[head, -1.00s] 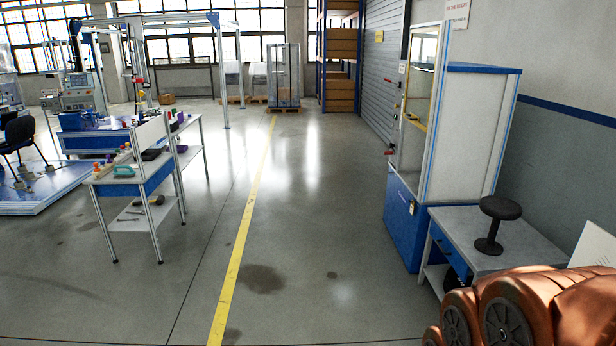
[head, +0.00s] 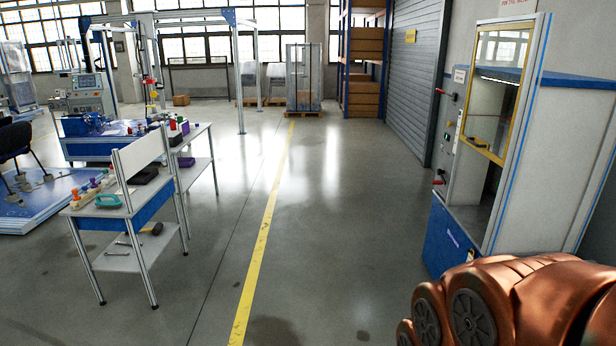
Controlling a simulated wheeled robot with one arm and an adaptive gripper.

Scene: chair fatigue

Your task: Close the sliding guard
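The sliding guard (head: 499,92) is a clear pane in a yellow frame on the front of a tall white and blue cabinet machine (head: 566,140) at the right. The guard sits at the upper part of the front, and a dark opening shows below its lower yellow bar. A dark handle-like part lies on that bar. My copper-coloured arm fills the lower right corner, in front of the cabinet's lower part. My gripper is not in view.
A workbench (head: 118,211) with tools stands at the left, beside a blue platform (head: 70,205). A yellow floor line (head: 264,240) runs down the middle. Clear floor (head: 340,220) lies between bench and cabinet. Shelves with boxes (head: 362,60) stand at the back.

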